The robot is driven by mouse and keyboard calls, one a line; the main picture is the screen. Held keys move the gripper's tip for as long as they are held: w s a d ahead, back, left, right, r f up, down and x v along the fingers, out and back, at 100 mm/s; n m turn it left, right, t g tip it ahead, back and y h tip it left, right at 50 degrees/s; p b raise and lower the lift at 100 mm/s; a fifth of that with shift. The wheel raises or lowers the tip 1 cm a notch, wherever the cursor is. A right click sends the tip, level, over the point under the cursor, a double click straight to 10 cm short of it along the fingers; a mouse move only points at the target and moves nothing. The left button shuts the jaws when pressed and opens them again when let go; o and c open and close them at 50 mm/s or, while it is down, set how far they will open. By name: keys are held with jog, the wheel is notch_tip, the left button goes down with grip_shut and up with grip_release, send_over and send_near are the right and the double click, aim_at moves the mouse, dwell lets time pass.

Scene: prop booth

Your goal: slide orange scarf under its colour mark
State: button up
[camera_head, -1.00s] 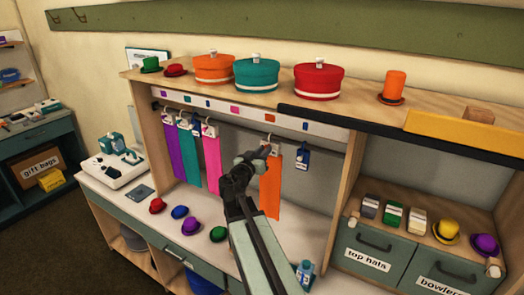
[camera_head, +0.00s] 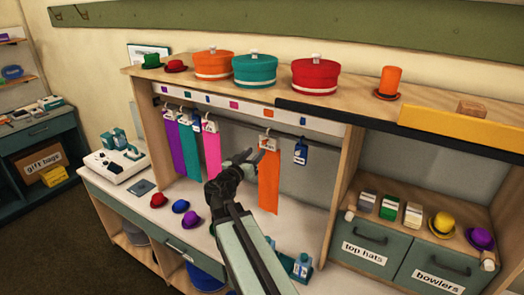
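The orange scarf (camera_head: 269,182) hangs straight from a white hanger clip (camera_head: 268,143) on the dark rail. An orange colour mark (camera_head: 270,112) sits on the white strip above, and the scarf hangs roughly below it. My gripper (camera_head: 252,158) is just left of the scarf's top, below the rail. Its fingers look spread apart with nothing between them. I cannot tell whether a fingertip touches the scarf or clip.
Purple (camera_head: 173,149), teal (camera_head: 190,152) and pink (camera_head: 212,154) scarves hang at the rail's left. A blue tag (camera_head: 300,151) hangs right of the orange scarf. Small hats, including a purple one (camera_head: 191,219), stand on the counter below.

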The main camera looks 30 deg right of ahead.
jog(key=shift+s+a, duration=0.15)
jog(key=shift+a, duration=0.45)
jog(key=s+a+f+g+y+b, duration=0.35)
jog(key=a+f, duration=0.25)
jog(key=f, duration=0.7)
jog(key=s+a+f+g+y+b, duration=0.25)
jog(key=a+f+y+b, duration=0.2)
jog(key=f, duration=0.85)
jog(key=s+a+f+n+g+y, duration=0.2)
jog(key=s+a+f+n+y, duration=0.1)
jog(key=a, duration=0.4)
jog(key=s+a+f+n+g+y, duration=0.1)
jog(key=s+a+f+n+y, duration=0.2)
jog(key=a, duration=0.5)
jog(key=s+n+y, duration=0.1)
jog(key=s+n, duration=0.1)
jog(key=n, duration=0.1)
jog(key=shift+s+a+n+g, duration=0.2)
jog(key=shift+s+n+g, duration=0.2)
